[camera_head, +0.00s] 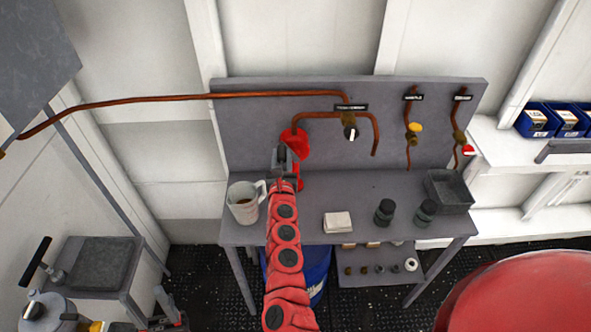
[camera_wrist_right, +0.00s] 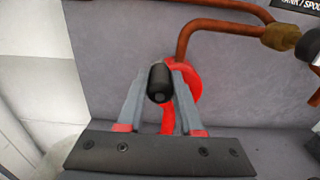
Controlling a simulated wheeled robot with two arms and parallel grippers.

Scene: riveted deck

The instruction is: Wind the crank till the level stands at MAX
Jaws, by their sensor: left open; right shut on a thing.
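A red crank pump (camera_head: 296,143) is at the back panel on the workbench, joined to a copper pipe; the wrist view shows its red body (camera_wrist_right: 196,84) behind the fingers. My right gripper (camera_head: 283,152) is shut on the black crank handle (camera_wrist_right: 160,80), which sits between its two grey fingers (camera_wrist_right: 159,92). A clear jug (camera_head: 243,212) with some brown liquid stands on the bench left of my right arm. Its level marks are too small to read. My left gripper (camera_head: 165,312) is low at the bottom left, away from the bench, open and partly cut off.
A white block (camera_head: 338,222), two dark jars (camera_head: 384,212) and a grey tray (camera_head: 449,190) are on the bench. Labelled valves (camera_head: 350,132) are on the panel. A blue drum (camera_head: 313,272) stands underneath. A small stand (camera_head: 98,262) is at left, a red round object (camera_head: 520,295) at right.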

